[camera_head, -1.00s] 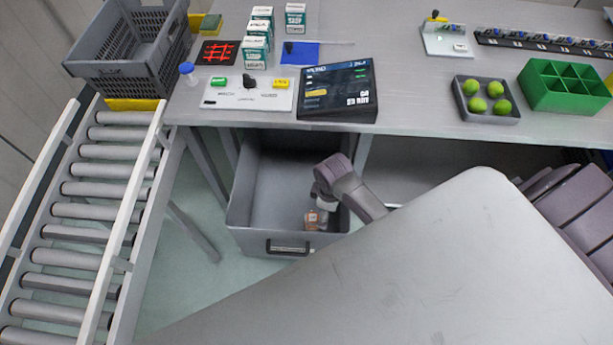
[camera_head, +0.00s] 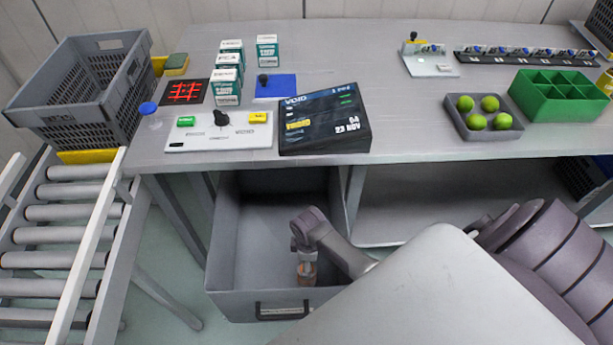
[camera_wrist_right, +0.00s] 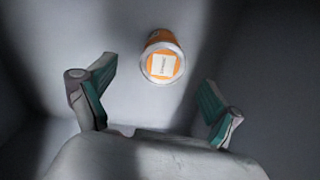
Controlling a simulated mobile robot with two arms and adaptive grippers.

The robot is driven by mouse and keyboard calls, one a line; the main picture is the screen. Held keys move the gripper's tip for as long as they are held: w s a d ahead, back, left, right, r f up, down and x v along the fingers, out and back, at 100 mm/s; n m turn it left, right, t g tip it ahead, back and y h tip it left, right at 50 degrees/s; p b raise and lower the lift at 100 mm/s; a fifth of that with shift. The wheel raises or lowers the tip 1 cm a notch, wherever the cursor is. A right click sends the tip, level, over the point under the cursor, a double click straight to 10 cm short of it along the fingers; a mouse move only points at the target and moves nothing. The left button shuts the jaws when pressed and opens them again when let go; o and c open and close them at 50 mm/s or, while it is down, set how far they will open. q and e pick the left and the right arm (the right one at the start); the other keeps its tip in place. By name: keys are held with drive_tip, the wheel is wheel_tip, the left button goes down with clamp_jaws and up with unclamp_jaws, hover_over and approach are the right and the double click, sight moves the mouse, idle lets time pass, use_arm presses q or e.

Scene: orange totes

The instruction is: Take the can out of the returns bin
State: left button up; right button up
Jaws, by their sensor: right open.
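The returns bin (camera_head: 262,300) is a deep grey box with a dark front handle, under the table. The can (camera_wrist_right: 161,64) is orange with a pale rim and a white label on the end facing the right wrist camera. It is inside the bin, and part of it shows in the head view (camera_head: 308,276) below my right wrist. My right gripper (camera_wrist_right: 156,76) is open, its green-padded fingers spread to either side of the can in the wrist picture; I see no finger contact. In the head view the gripper is hard to make out. My left gripper is not in view.
The bin's walls surround my right wrist. The tabletop above holds a dark display (camera_head: 325,122), a control panel (camera_head: 219,133), several small boxes, a grey tray (camera_head: 458,124) of green balls and a green divided box (camera_head: 560,98). A roller conveyor (camera_head: 62,232) stands left.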

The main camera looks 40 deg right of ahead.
wheel_tip(320, 180, down, 3)
drive_tip(key=shift+w+f+b, duration=0.1)
drive_tip(key=shift+f+b, duration=0.05)
drive_tip(key=shift+b, duration=0.2)
drive_tip(key=f, duration=0.1)
drive_tip(key=f+b, duration=0.1)
drive_tip(key=f, duration=0.3)
drive_tip(key=shift+a+f+b, duration=0.15)
drive_tip(key=shift+a+b, duration=0.2)
drive_tip(key=shift+b, duration=0.05)
drive_tip(key=c, duration=1.5)
